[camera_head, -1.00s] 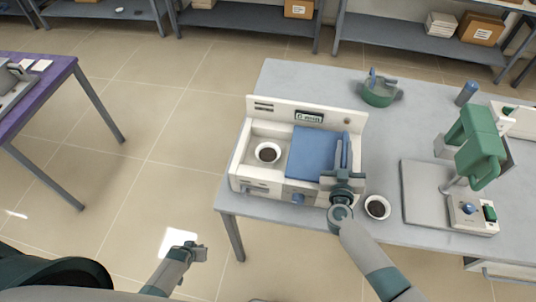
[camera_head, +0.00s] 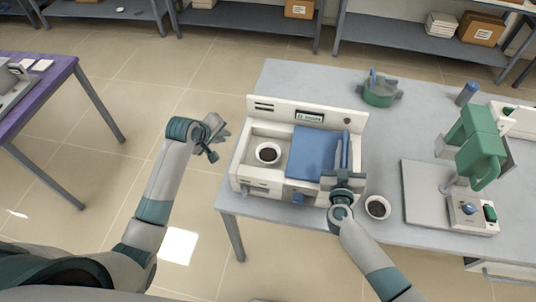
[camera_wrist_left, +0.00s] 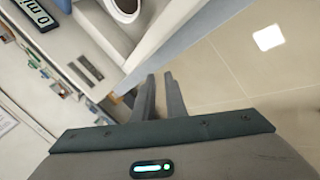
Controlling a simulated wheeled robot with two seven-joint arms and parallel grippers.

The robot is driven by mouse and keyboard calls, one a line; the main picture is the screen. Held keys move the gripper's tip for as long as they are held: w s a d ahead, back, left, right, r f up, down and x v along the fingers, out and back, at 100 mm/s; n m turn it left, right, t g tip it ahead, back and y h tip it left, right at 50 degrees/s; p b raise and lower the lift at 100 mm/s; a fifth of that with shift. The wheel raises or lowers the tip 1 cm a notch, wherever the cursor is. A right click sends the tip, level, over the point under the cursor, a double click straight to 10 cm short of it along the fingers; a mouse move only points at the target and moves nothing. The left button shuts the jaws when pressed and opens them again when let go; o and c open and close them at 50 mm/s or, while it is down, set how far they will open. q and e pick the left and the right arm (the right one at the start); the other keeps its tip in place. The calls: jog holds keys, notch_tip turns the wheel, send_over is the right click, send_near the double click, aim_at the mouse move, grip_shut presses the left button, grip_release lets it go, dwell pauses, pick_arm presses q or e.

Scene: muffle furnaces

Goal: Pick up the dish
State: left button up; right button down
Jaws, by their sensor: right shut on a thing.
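A small white dish (camera_head: 268,153) with dark contents sits upright in the left, open chamber of the white furnace (camera_head: 304,109). The left wrist view shows part of a white dish (camera_wrist_left: 125,8) at its top edge. A second similar dish (camera_head: 377,207) stands on the table, right of the furnace. My left gripper (camera_head: 217,142) is open and empty, left of the furnace and apart from the dish; its two fingers (camera_wrist_left: 160,80) show a gap. My right gripper (camera_head: 343,170) is shut on the furnace's blue door (camera_head: 317,153), at the upright part on its right side.
The grey table (camera_head: 290,82) bears a green pot (camera_head: 379,91), a blue-grey cylinder (camera_head: 466,93) and a green device (camera_head: 478,140) on the right. A purple table (camera_head: 45,85) stands at far left. Open floor lies between the tables.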

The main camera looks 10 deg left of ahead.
pick_arm(q)
jog(key=s+d+r, duration=0.1)
jog(key=s+d, duration=0.1)
jog(key=d, duration=0.1)
jog(key=s+d+r+n+g, duration=0.1)
jog(key=s+d+r, duration=0.1)
jog(key=d, duration=0.1)
jog(key=s+d+r+g+h, duration=0.1)
jog(key=s+d, duration=0.2)
jog(key=shift+s+d+r+n, duration=0.1)
jog(key=shift+d+r+n, duration=0.2)
jog(key=shift+d, duration=0.1)
jog(key=shift+f, duration=0.15)
send_over(259, 165)
jog(key=s+a, duration=0.1)
jog(key=s, duration=0.1)
jog(key=f, duration=0.5)
jog(key=shift+a+f, duration=0.2)
jog(key=shift+f, duration=0.15)
jog(key=shift+w, duration=0.1)
jog(key=shift+f, duration=0.15)
jog(key=shift+s+d+x, duration=0.1)
jog(key=shift+x, duration=1.15)
jog(key=shift+s+d+x, duration=0.15)
jog(key=shift+x, duration=1.15)
